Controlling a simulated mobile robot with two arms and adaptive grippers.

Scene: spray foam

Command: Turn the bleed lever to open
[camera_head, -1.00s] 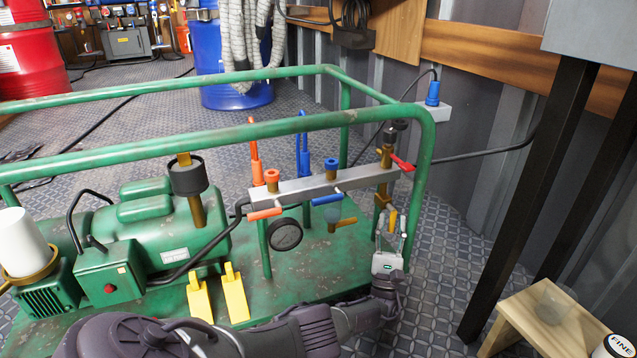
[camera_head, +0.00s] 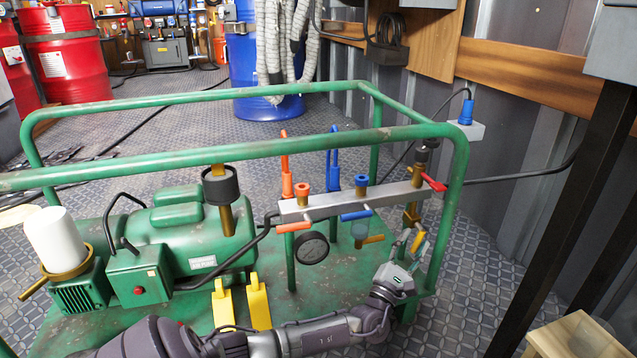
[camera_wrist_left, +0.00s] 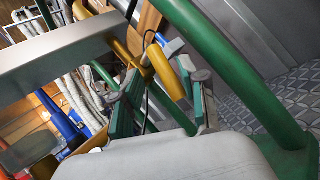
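A short yellow lever (camera_head: 418,241) hangs from the brass fitting at the right end of the grey manifold (camera_head: 330,204). No label shows whether it is the bleed lever. My left gripper (camera_head: 410,247) is at this lever, tilted up and to the right. In the left wrist view, the yellow lever (camera_wrist_left: 168,73) lies between the two spread fingers of my left gripper (camera_wrist_left: 160,98). The fingers look apart from it, though contact on the far side is hard to judge. My right gripper is not in view.
The green frame's upright (camera_head: 453,210) stands close to the right of my left gripper. A red lever (camera_head: 433,183) is above. Orange (camera_head: 294,227) and blue (camera_head: 356,215) levers and a gauge (camera_head: 312,248) are to the left. A wooden stool (camera_head: 570,338) stands at lower right.

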